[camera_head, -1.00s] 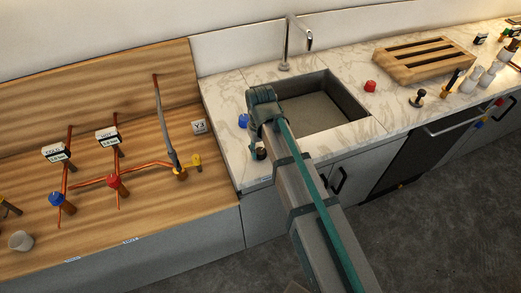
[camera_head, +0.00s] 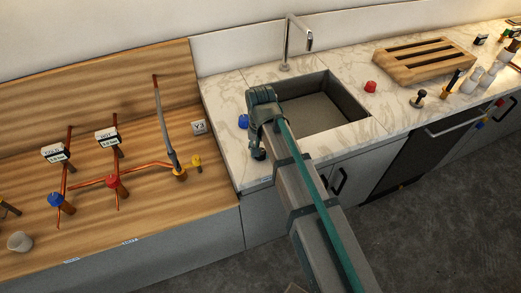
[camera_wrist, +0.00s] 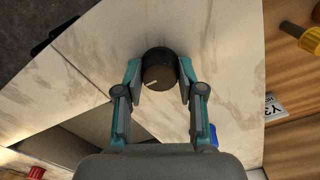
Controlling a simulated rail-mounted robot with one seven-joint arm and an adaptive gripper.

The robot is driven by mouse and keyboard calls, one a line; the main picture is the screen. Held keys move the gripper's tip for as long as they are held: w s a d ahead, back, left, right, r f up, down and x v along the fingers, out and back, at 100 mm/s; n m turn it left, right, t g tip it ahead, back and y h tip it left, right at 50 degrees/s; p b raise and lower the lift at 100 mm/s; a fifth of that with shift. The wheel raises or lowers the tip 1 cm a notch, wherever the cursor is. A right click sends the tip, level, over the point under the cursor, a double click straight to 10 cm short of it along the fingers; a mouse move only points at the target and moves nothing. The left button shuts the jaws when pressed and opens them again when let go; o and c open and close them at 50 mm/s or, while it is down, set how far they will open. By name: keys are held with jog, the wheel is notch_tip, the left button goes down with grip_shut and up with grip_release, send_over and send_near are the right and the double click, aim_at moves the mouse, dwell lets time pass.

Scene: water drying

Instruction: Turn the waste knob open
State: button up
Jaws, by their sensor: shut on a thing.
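The waste knob is a round black knob (camera_wrist: 158,70) with a pale pointer line, standing on the marble counter. In the wrist view it sits between my two fingertips, and the pointer line slants toward the lower left. In the head view the knob (camera_head: 259,155) shows at the front edge of the counter, left of the sink, partly hidden by my gripper. My gripper (camera_wrist: 158,78) reaches down from above and is shut on the knob, one finger on each side.
The sink basin (camera_head: 357,97) is right of my arm. A blue knob (camera_head: 243,121) is close by on the counter. A red knob (camera_head: 370,87) and a wooden rack (camera_head: 396,72) are farther right. Copper pipes with a yellow valve (camera_head: 196,161) stand on the wooden bench at left.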

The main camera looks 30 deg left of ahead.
jog(key=o, duration=1.1)
jog(key=shift+o, duration=0.2)
notch_tip(320, 180, up, 12)
dwell(0.4)
